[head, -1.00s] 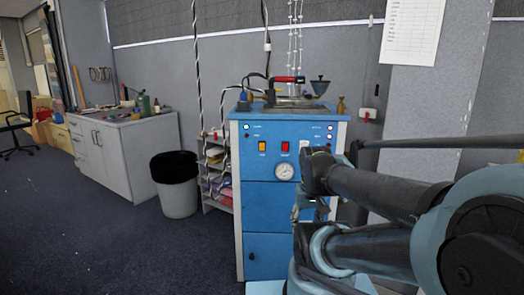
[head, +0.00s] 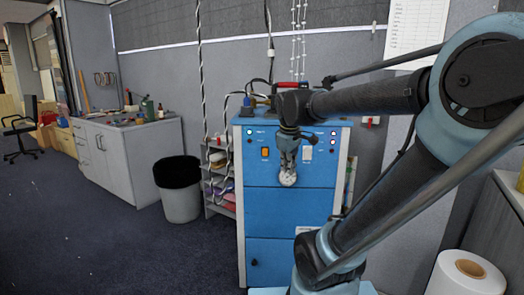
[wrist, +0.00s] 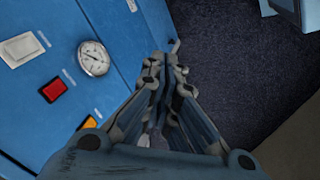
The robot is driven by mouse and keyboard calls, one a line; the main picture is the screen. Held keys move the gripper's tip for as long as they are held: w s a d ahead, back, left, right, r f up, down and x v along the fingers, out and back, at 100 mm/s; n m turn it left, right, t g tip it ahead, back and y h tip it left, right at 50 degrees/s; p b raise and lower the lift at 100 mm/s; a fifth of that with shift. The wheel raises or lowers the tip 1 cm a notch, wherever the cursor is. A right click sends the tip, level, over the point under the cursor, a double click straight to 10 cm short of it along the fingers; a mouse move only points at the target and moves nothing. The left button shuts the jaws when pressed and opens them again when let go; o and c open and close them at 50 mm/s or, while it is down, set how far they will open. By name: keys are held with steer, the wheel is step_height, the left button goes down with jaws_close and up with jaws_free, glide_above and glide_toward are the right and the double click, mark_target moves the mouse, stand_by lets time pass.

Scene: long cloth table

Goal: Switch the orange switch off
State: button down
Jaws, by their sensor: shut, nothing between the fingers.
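The orange switch (head: 265,153) is on the upper front panel of the blue cabinet (head: 290,212), left of my gripper in the head view. In the wrist view the orange switch (wrist: 88,122) shows at the lower left, partly hidden by my gripper. My gripper (head: 287,168) is shut and empty, in front of the panel, pointing down near the gauge. In the wrist view its closed fingertips (wrist: 168,62) reach past the panel's side toward the floor. I see no contact with the switch. Whether the switch is on or off is unclear.
A red switch (wrist: 53,90), a white switch (wrist: 20,50) and a round gauge (wrist: 93,58) sit on the same panel. A waste bin (head: 179,188) and a shelf stand left of the cabinet. A white roll (head: 465,272) is at the lower right.

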mark_target(261, 147)
steer(key=w+a+r+n+t, duration=0.1)
steer(key=w+a+r+n, duration=0.6)
steer(key=w, duration=0.5)
step_height(261, 147, up, 2)
steer(key=shift+w+a, duration=0.3)
steer(key=shift+a, duration=0.85)
steer(key=shift+w+f, duration=0.1)
steer(key=x, duration=0.3)
steer(key=w+x, duration=0.1)
steer(key=x, duration=0.3)
steer(key=w+r+x, duration=0.1)
steer(key=x, duration=0.2)
steer(key=shift+w+d+f, duration=0.1)
steer(key=shift+f, duration=0.15)
steer(key=shift+w+d+r, duration=0.1)
steer(key=shift+w+r, duration=0.05)
steer(key=shift+w, duration=0.75)
steer(key=shift+w+a, duration=0.1)
steer(key=shift+a, duration=0.1)
